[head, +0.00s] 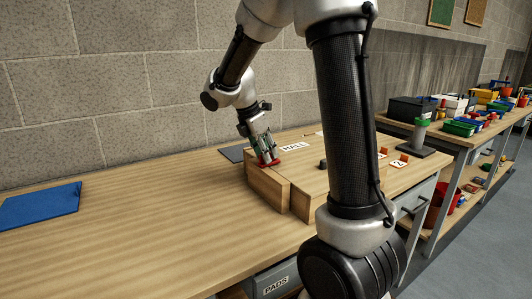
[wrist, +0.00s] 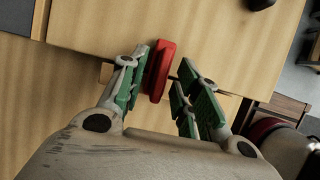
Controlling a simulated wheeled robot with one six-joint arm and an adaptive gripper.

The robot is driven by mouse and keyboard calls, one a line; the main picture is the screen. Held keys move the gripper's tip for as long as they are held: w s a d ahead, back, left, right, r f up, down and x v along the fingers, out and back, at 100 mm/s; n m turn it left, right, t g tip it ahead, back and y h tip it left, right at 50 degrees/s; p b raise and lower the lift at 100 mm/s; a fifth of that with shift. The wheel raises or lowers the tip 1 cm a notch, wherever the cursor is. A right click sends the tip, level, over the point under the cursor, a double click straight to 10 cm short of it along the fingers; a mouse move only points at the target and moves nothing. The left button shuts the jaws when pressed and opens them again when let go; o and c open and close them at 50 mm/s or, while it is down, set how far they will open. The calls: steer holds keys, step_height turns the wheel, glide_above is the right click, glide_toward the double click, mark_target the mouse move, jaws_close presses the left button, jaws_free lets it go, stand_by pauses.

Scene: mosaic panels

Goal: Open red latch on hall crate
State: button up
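The hall crate (head: 268,185) is a wooden box on the workbench, with a white HALL label (head: 293,147) on its top. The red latch (head: 270,163) is on the crate's top near its front left edge. In the wrist view the red latch (wrist: 161,71) is a short red bar lying between my fingertips. My gripper (head: 265,157) is at the latch, pointing down. In the wrist view my gripper (wrist: 163,75) has its green-padded fingers apart, the left finger close beside the latch and a gap on the right. Whether the left finger touches it is unclear.
A blue mat (head: 40,204) lies on the bench at left, with bare wood between it and the crate. My arm hides part of the crate.

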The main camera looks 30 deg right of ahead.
steer(key=shift+d+f, duration=0.1)
steer(key=shift+f, duration=0.1)
jaws_close()
